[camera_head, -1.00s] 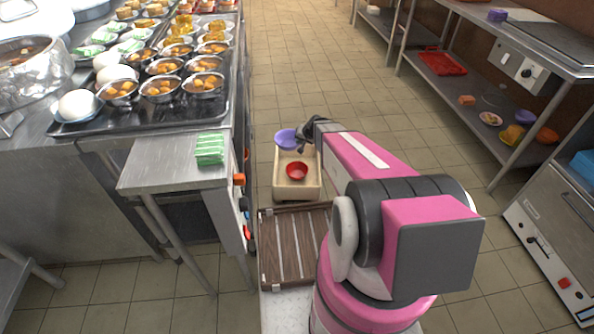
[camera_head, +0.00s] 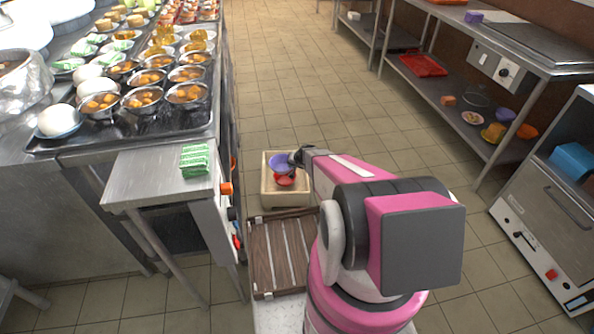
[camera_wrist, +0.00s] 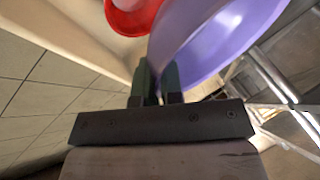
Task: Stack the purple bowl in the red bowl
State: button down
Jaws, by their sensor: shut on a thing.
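The purple bowl (camera_head: 281,163) is held by its rim in my gripper (camera_head: 297,157), over the beige bin. The red bowl (camera_head: 285,181) is in the bin, partly hidden under the purple bowl in the head view. In the wrist view, my gripper (camera_wrist: 158,82) is shut on the near wall of the purple bowl (camera_wrist: 215,40). The red bowl (camera_wrist: 132,15) shows at the top of the wrist view, to the left of the purple bowl and apparently lower. I cannot tell whether the bowls touch.
The beige bin (camera_head: 271,200) stands beyond the slatted wooden rack (camera_head: 282,262). A steel counter with a black tray (camera_head: 130,128) of filled bowls is at left. Steel shelving (camera_head: 455,110) is at right. The tiled floor between is clear.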

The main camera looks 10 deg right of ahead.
jog(key=w+d+f, duration=0.4)
jog(key=d+f, duration=0.1)
jog(key=f, duration=0.3)
jog(key=shift+w, duration=0.35)
jog(key=shift+f, duration=0.1)
jog(key=shift+f, duration=0.3)
jog(key=shift+f, duration=0.25)
